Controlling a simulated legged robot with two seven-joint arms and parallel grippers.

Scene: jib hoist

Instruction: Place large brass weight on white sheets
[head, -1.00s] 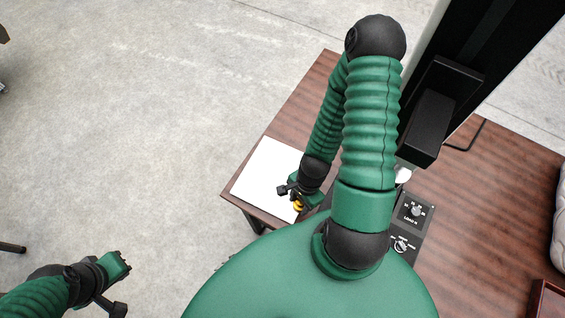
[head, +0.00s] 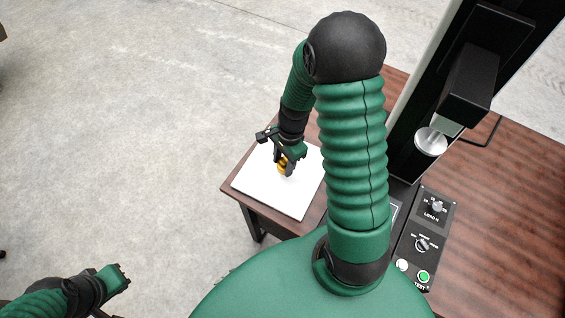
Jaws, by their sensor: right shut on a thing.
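The white sheets (head: 270,193) lie flat as a stack at the left corner of the brown wooden table. My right gripper (head: 285,165) is over the sheets and shut on the brass weight (head: 284,168), which shows as a small gold piece between the fingers. The weight is over the middle of the sheets; I cannot tell whether it touches them. My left gripper (head: 118,277) is at the lower left over the floor, away from the table; its jaw opening is not clear.
A black machine with a round metal plate (head: 431,141) stands on the table (head: 510,200) to the right. Its control panel (head: 425,240) has knobs and a green button. My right arm hides part of the table. The table's left edge borders open floor.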

